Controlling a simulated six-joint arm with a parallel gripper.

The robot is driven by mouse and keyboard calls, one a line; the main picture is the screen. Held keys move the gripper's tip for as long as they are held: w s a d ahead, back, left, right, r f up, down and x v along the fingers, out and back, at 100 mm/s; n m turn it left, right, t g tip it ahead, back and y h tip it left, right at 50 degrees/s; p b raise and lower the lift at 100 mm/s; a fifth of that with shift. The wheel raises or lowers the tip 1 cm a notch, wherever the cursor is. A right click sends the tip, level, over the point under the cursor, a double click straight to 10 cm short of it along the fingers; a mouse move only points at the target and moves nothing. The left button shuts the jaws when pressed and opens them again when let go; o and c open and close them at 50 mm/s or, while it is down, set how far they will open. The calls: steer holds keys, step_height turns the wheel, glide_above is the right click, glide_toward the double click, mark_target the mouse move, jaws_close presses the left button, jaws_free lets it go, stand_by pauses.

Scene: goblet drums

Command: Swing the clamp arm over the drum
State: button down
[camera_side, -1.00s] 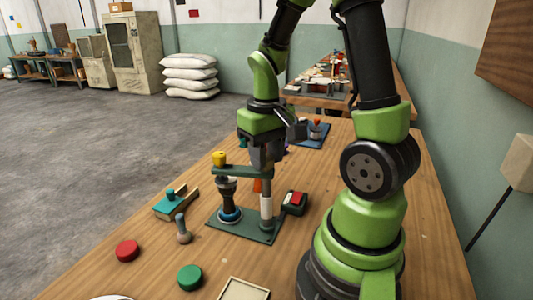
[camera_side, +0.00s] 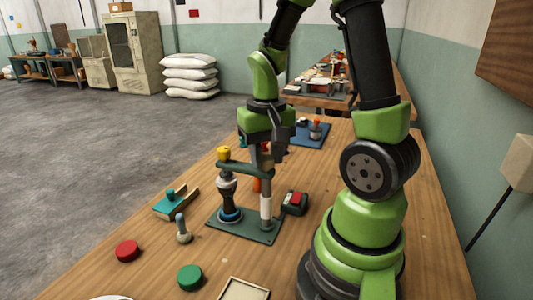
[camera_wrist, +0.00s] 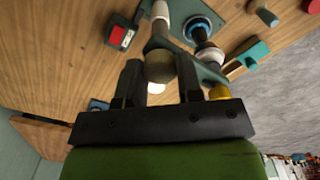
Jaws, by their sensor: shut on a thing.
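The drum (camera_side: 228,198), black and goblet-shaped with a pale top and blue foot ring, stands upright on a dark green base plate (camera_side: 248,230). A pale post (camera_side: 266,208) rises beside it. The dark green clamp arm (camera_side: 245,169) runs from the post towards the drum, with a yellow knob (camera_side: 223,153) at its free end. In the side view that end appears above the drum; exact alignment is unclear. My gripper (camera_wrist: 160,88) is shut on an olive-brown round-ended grip (camera_wrist: 160,66) at the post end of the clamp. The drum also shows in the wrist view (camera_wrist: 208,55).
A teal-topped wooden block (camera_side: 175,202), a grey peg (camera_side: 182,229), a red disc (camera_side: 127,251) and a green disc (camera_side: 190,277) lie left and in front. A blue mat (camera_side: 312,135) lies behind.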

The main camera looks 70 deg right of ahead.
steer(key=c, duration=0.8)
jaws_free()
step_height(320, 180, up, 10)
steer(key=shift+a, duration=0.1)
steer(key=s+a+r+n+t, duration=0.1)
steer(key=a+t, duration=0.1)
steer(key=a, duration=0.2)
steer(key=s+a+r+n+t+y, duration=0.1)
steer(key=s+a+n+t, duration=0.1)
steer(key=a, duration=0.2)
steer(key=s+a+r+n+t+y, duration=0.1)
steer(key=a+r+n+t, duration=0.1)
steer(key=a+t, duration=0.1)
steer(key=shift+s+a, duration=0.35)
steer(key=shift+a, duration=0.45)
